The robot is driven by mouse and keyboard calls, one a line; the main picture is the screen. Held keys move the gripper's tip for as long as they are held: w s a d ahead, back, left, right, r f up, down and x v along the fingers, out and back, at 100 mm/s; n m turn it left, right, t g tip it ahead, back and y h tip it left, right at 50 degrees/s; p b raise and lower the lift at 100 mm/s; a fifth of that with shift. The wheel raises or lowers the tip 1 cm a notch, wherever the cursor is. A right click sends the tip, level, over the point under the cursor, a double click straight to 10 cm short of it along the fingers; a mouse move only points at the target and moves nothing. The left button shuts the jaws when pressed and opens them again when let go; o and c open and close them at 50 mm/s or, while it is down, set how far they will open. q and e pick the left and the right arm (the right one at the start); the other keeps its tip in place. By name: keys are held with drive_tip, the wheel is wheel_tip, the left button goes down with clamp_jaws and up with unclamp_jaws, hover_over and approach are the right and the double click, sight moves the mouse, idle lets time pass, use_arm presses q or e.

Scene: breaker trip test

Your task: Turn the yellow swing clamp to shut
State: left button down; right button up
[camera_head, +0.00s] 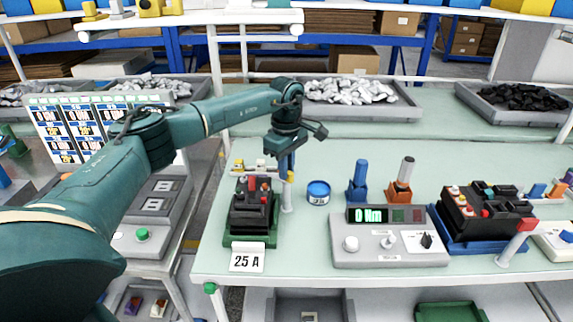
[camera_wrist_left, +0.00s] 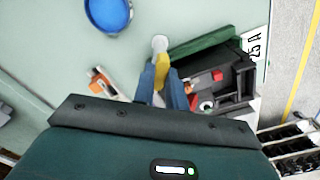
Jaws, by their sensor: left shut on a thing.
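The yellow swing clamp (camera_wrist_left: 162,68) sits on top of a pale post (camera_wrist_left: 159,43), which also shows in the head view (camera_head: 287,197). My left gripper (camera_head: 287,170) points down at the post top. In the left wrist view its blue fingers (camera_wrist_left: 162,90) are shut on the clamp's yellow arm, one on each side. The arm points from the post along the breaker's side; I see no part of it over the breaker. The black breaker (camera_head: 250,208) with red parts stands in a green holder (camera_head: 233,240). My right gripper is not in view.
A "25 A" card (camera_head: 247,259) stands in front of the holder. A blue round tin (camera_head: 318,192) is right of the post. A grey meter box (camera_head: 390,253) and a second black breaker (camera_head: 487,215) are further right.

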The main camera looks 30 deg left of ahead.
use_arm(q)
drive_tip(key=n, duration=0.4)
drive_tip(key=shift+r+p, duration=0.1)
drive_tip(key=shift+p, duration=0.3)
drive_tip(key=shift+n, duration=1.7)
drive_tip(key=c, duration=1.4)
unclamp_jaws()
drive_tip(key=shift+c, duration=0.2)
wheel_tip(320, 180, up, 13)
drive_tip(key=b, duration=0.1)
